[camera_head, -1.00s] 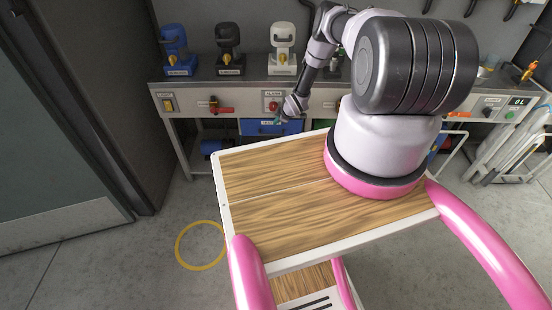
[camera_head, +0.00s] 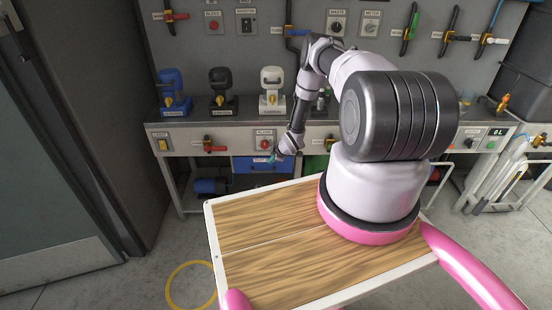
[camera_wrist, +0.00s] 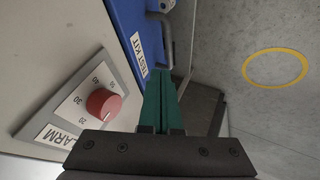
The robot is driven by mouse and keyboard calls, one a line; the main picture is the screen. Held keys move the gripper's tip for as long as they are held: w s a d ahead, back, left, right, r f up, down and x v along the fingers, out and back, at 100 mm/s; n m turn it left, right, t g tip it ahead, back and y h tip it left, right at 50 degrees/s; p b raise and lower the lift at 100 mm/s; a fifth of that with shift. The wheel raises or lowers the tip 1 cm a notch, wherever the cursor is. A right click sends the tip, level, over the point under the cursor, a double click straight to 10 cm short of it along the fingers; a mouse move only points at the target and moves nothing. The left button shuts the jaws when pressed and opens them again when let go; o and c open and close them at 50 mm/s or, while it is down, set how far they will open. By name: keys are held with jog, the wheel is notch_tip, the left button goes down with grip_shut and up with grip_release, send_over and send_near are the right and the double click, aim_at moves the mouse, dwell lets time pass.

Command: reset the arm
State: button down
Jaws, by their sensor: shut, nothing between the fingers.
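My gripper (camera_head: 276,157) hangs at the end of my bent arm, in front of the workbench and near the alarm dial. In the wrist view its green fingers (camera_wrist: 162,100) are pressed together with nothing between them. The red alarm dial (camera_wrist: 103,103) sits on its white scale plate at the left of the wrist view, beside the fingers and apart from them. It also shows on the bench front in the head view (camera_head: 264,145). The blue drawer labelled TEST KIT (camera_wrist: 135,35) lies just beyond the fingers.
The bench (camera_head: 230,131) carries blue, black (camera_head: 222,90) and white (camera_head: 272,88) devices. Valves and switches line the wall panel above. Pale tubes stand in a rack (camera_head: 490,185) at the right. A yellow ring (camera_head: 192,285) marks open floor at the left.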

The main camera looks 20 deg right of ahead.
jog(key=w+d+r+m+h, duration=0.1)
jog(key=d+r+m, duration=0.1)
jog(key=r, duration=1.2)
jog(key=w+d+r+m+h, duration=0.1)
jog(key=w+d+r+m, duration=0.1)
jog(key=r, duration=1.2)
jog(key=s+a+r+m+h, duration=0.1)
jog(key=s+r+m, duration=0.15)
jog(key=r, duration=0.85)
jog(key=s+r+m, duration=0.1)
jog(key=s+r, duration=0.3)
jog(key=r, duration=0.8)
jog(key=s+a+r+m, duration=0.2)
jog(key=s+r, duration=0.5)
jog(key=r, duration=0.1)
jog(key=s+a+r+m, duration=0.2)
jog(key=s+r+m, duration=0.1)
jog(key=s+r, duration=0.45)
jog(key=s+a+r+m+y, duration=0.1)
jog(key=s+a+r+m, duration=0.1)
jog(key=s, duration=0.9)
jog(key=s+a+r+m+y, duration=0.1)
jog(key=s+a+r+m, duration=0.2)
jog(key=s, duration=0.8)
jog(key=shift+s+a+r+y, duration=0.15)
jog(key=shift+a+r+y, duration=0.2)
jog(key=shift+r, duration=0.3)
